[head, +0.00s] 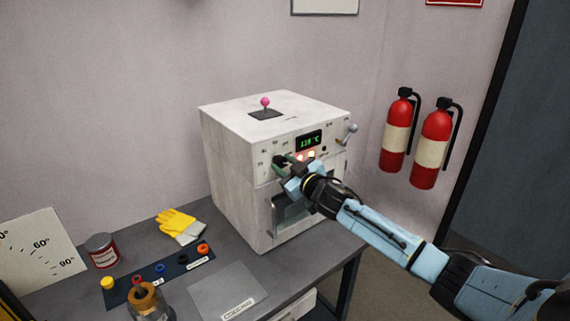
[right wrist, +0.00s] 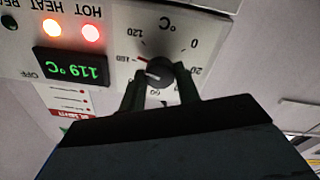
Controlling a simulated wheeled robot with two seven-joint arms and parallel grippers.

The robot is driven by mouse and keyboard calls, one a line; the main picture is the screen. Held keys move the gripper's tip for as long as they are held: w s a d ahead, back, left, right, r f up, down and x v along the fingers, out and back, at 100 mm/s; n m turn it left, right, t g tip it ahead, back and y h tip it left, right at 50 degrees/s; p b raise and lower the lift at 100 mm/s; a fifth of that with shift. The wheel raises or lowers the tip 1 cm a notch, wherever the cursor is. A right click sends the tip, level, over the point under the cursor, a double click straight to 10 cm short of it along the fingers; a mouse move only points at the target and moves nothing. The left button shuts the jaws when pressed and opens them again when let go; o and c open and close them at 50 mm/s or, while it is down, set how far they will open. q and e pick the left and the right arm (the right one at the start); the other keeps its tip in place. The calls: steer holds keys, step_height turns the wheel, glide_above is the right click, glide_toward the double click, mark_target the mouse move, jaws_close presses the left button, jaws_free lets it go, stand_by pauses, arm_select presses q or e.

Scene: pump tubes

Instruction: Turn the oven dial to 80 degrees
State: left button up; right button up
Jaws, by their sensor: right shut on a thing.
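The white oven (head: 226,165) stands on the grey bench. Its dark round dial (right wrist: 160,71) is on the front panel, with a printed °C scale around it. The wrist view shows the panel upside down. My right gripper (head: 287,164) is at the panel, its two fingers on either side of the dial and shut on it; it also shows in the right wrist view (right wrist: 160,80). The green display (right wrist: 72,68) reads about 119 °C. My left gripper is not in view.
The HEAT lamp (right wrist: 51,28) and HOT lamp (right wrist: 92,33) are lit. A lever (head: 350,131) sticks out at the panel's right. Two extinguishers (head: 397,130) hang right.

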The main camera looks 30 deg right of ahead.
steer(key=n, duration=0.5)
steer(key=shift+n, duration=0.3)
steer(key=n, duration=0.6)
steer(key=shift+y, duration=0.3)
steer(key=o, duration=1)
steer(key=s, duration=0.9)
steer(key=s+d, duration=0.1)
steer(key=s, duration=0.3)
steer(key=shift+s+f+b, duration=0.15)
steer(key=shift+b, duration=0.15)
